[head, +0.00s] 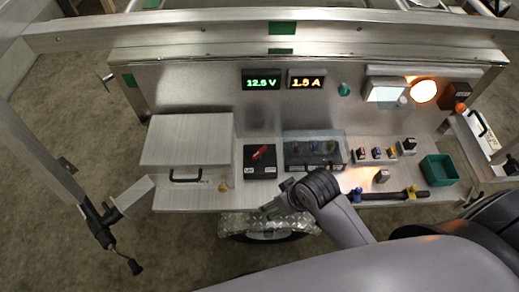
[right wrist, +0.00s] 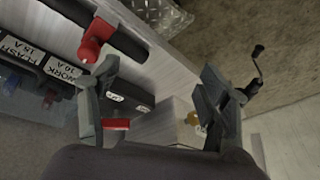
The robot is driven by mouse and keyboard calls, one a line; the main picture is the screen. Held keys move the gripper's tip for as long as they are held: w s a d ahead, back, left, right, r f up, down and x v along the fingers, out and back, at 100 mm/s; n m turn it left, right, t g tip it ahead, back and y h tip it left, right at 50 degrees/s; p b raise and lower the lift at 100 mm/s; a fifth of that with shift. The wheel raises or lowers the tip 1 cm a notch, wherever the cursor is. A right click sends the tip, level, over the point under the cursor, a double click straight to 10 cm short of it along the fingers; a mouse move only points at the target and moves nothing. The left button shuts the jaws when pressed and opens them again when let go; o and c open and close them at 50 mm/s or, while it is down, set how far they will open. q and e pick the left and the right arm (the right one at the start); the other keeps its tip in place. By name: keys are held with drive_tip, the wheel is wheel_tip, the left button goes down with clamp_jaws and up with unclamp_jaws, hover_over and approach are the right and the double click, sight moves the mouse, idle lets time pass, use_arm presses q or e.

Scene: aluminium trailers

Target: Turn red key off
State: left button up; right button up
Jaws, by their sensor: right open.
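The red key (head: 262,152) sits on a black switch box (head: 260,171) with a white label, on the bench between the silver case and the clear-covered panel. In the right wrist view the red key (right wrist: 117,124) shows beside the left finger, partly hidden by it. The black box (right wrist: 132,92) lies beyond, between the two fingers in the picture. My right gripper (head: 276,198) is open and empty, in front of the bench edge and a little to the right of the key. It shows large in the wrist view (right wrist: 158,108). I see no contact with the key clearly. My left gripper is out of view.
A clear-covered panel (head: 314,148) stands right of the key box. A silver case (head: 186,140) with a yellow padlock (head: 223,186) stands left. A black bar (head: 385,195) lies at the bench front, and a green tray (head: 439,170) is at right. A crank (head: 133,266) hangs at left.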

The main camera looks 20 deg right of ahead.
drive_tip(key=w+a+r+n+y, duration=0.1)
drive_tip(key=w+a+r+n, duration=0.1)
drive_tip(key=w+a+r, duration=0.35)
drive_tip(key=g+h, duration=0.3)
approach(261, 152)
drive_tip(key=shift+n, duration=0.4)
wheel_tip(261, 152, down, 9)
drive_tip(key=shift+f+p, duration=0.1)
drive_tip(key=shift+p, duration=0.55)
drive_tip(key=shift+c, duration=0.5)
drive_tip(key=c, duration=1.1)
